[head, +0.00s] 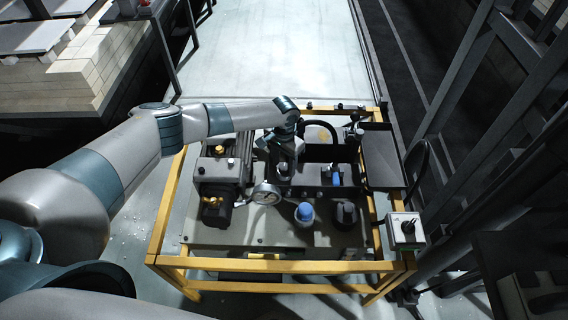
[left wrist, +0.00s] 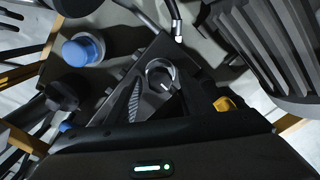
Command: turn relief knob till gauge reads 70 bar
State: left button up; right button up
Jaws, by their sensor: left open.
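The pressure gauge (head: 266,194) has a round white face at the front of the hydraulic unit. Its needle and figures are too small to read. My left gripper (head: 284,168) points down over the valve block just behind the gauge. In the left wrist view its dark fingers are open (left wrist: 160,100). A round knob with a silver rim and a pale mark (left wrist: 160,75) shows between and just beyond the fingertips; it looks like the relief knob. I cannot tell whether the fingers touch it. In the head view my gripper hides this knob. My right gripper is out of view.
A blue-capped cylinder (head: 305,213) and a black cap (head: 346,214) stand at the front of the unit. A motor (head: 220,172) is left of my gripper. A yellow frame (head: 270,263) surrounds the unit. A switch box (head: 405,230) hangs at the right corner.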

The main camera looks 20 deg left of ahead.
pick_arm(q)
jog(key=c, duration=1)
jog(key=shift+m, duration=1.4)
jog(key=shift+c, duration=0.2)
jog(key=shift+m+p, duration=0.3)
jog(key=shift+m, duration=0.9)
jog(key=o, duration=1)
jog(key=shift+o, duration=0.2)
